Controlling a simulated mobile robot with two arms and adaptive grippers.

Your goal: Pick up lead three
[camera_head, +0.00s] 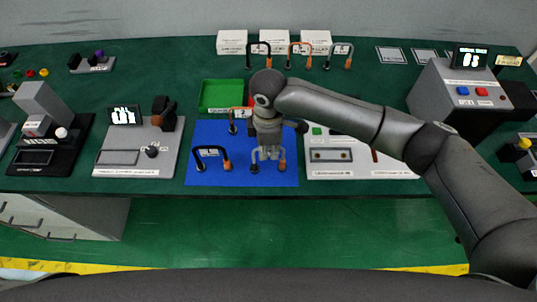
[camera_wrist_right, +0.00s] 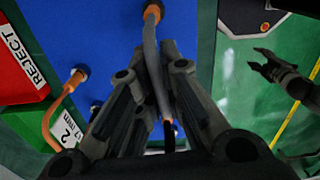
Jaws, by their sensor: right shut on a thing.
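A grey lead with orange ends (camera_wrist_right: 151,55) stands on the blue mat (camera_head: 215,178). My right gripper (camera_head: 268,157) is shut on it; in the wrist view its fingers close around the grey cable. This lead's number is hidden. A black lead (camera_head: 211,150) stands at the mat's left. My left gripper (camera_wrist_right: 256,58) is away at the right of the wrist view, its fingers apart and empty.
A meter unit (camera_head: 105,157) is at the left, a grey panel (camera_head: 320,172) at the right. Behind stand white boxes (camera_head: 273,40) with black (camera_head: 252,50), orange (camera_head: 291,47) and grey (camera_head: 333,47) leads.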

